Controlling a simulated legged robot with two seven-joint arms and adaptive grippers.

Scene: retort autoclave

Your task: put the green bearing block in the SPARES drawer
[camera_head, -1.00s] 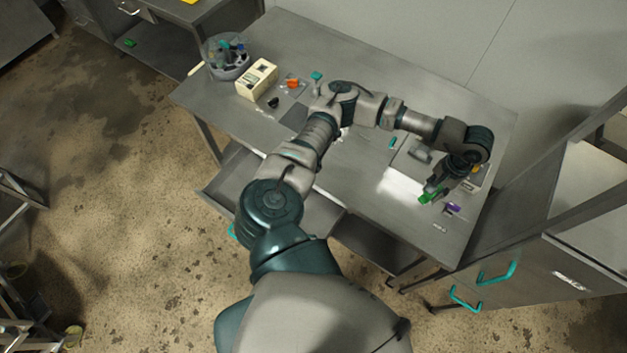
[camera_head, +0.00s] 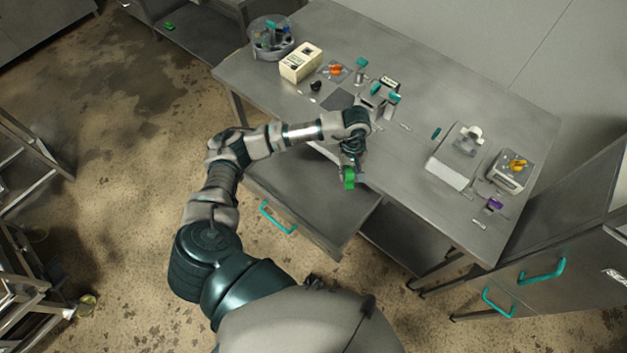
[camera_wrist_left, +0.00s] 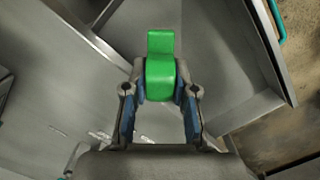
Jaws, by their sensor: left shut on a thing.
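In the left wrist view the green block (camera_wrist_left: 160,75) sits between the gripper's two fingers (camera_wrist_left: 160,95). An open, empty-looking drawer (camera_head: 310,196) with a teal handle (camera_head: 277,217) juts out under the table. It also shows in the left wrist view (camera_wrist_left: 225,60), behind and to the right of the block. I see no readable label on this drawer. My right gripper is not in view.
The steel table (camera_head: 420,130) carries a round bin (camera_head: 271,38), a cream box (camera_head: 300,63), a block with teal parts (camera_head: 377,98) and grey fixtures (camera_head: 462,150) at right. A cabinet (camera_head: 560,285) with teal handles stands at lower right.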

